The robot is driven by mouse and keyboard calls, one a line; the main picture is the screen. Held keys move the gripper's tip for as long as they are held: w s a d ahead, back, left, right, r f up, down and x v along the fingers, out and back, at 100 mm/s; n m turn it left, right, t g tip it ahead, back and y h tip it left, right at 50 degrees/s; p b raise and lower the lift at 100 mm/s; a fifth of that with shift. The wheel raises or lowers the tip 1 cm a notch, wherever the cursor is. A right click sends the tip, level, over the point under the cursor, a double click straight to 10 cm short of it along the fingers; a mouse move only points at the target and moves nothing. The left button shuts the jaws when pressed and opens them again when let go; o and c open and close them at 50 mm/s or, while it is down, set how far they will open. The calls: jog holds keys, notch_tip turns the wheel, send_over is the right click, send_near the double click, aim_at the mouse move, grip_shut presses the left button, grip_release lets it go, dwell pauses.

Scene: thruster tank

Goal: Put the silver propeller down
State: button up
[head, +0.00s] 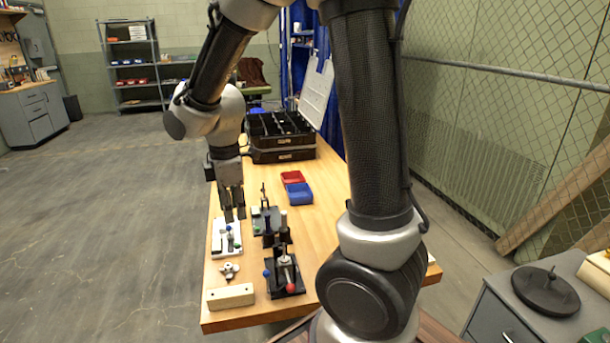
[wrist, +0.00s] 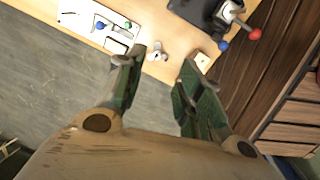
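The silver propeller (head: 229,270) lies on the wooden table, between the white tray and the pale wooden block. It also shows in the wrist view (wrist: 158,51), beyond and between the fingertips, apart from them. My gripper (head: 234,214) is above the table over the white tray, pointing down. In the wrist view its two green-padded fingers (wrist: 164,66) are spread apart with nothing between them. No part of the propeller is touched by the fingers.
The white tray (head: 218,243) holds small green and blue-knobbed parts. A black fixture (head: 270,280) with red and blue knobs stands right of the propeller. The wooden block (head: 231,296) lies near the front edge. Red (head: 292,178) and blue (head: 299,194) bins and a black case (head: 283,154) stand farther back.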

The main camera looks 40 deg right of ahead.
jog(key=s+d+r+m+t, duration=0.1)
jog(key=s+d+r+m, duration=0.5)
jog(key=s+r+m, duration=0.1)
jog(key=s+d+r+m+t, duration=0.2)
jog(key=s+d+r+m, duration=0.3)
jog(key=s+m, duration=0.3)
jog(key=s+r, duration=0.1)
jog(key=s, duration=0.2)
jog(key=shift+d+r+m, duration=0.35)
jog(key=shift+d+m, duration=0.05)
